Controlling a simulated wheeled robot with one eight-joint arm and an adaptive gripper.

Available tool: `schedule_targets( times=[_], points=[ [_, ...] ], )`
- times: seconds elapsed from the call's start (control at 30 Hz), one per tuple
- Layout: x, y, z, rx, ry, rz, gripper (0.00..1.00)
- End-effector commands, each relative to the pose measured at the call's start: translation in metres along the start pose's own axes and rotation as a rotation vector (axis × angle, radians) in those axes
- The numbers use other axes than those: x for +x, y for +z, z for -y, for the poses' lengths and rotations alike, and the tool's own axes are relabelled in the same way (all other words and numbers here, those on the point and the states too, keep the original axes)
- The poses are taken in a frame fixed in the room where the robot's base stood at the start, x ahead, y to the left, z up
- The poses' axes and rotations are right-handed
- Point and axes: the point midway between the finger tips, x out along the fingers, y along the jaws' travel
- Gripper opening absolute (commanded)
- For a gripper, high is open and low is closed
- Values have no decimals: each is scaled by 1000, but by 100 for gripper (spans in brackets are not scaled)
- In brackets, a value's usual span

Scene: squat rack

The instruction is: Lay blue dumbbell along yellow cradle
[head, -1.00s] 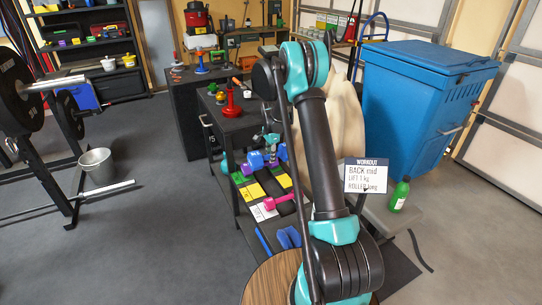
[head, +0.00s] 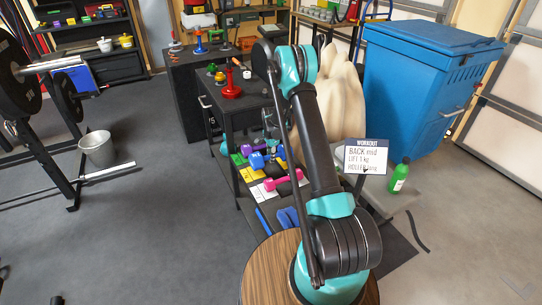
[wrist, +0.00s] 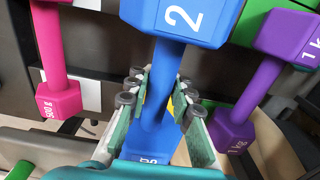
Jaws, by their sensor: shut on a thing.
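The blue dumbbell (head: 257,161) is over the rack's shelf, between the purple dumbbell (head: 245,150) and the pink dumbbell (head: 284,182). In the wrist view the blue dumbbell (wrist: 187,22) shows a "2" on its far head. My gripper (wrist: 160,92) is shut on its handle, with fingers on both sides. The yellow cradle (head: 254,175) shows beside and below the blue dumbbell; in the wrist view only slivers of yellow show behind the handle. I cannot tell whether the dumbbell touches the cradle. My arm hides part of the shelf.
In the wrist view the pink dumbbell (wrist: 56,60) is left and the purple dumbbell (wrist: 250,85) is close on the right. A workout sign (head: 366,158) and green bottle (head: 400,175) stand right of my arm.

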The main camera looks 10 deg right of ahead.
Motion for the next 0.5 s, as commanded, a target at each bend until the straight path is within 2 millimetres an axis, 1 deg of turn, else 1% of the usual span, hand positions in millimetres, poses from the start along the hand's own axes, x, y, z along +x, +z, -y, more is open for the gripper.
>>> schedule_targets(
  times=[0.1,0.2,0.5],
  points=[
    [14,0,0,0,0,0,0],
    [23,0,0,0,0,0,0],
    [25,0,0,0,0,0,0]
  ],
)
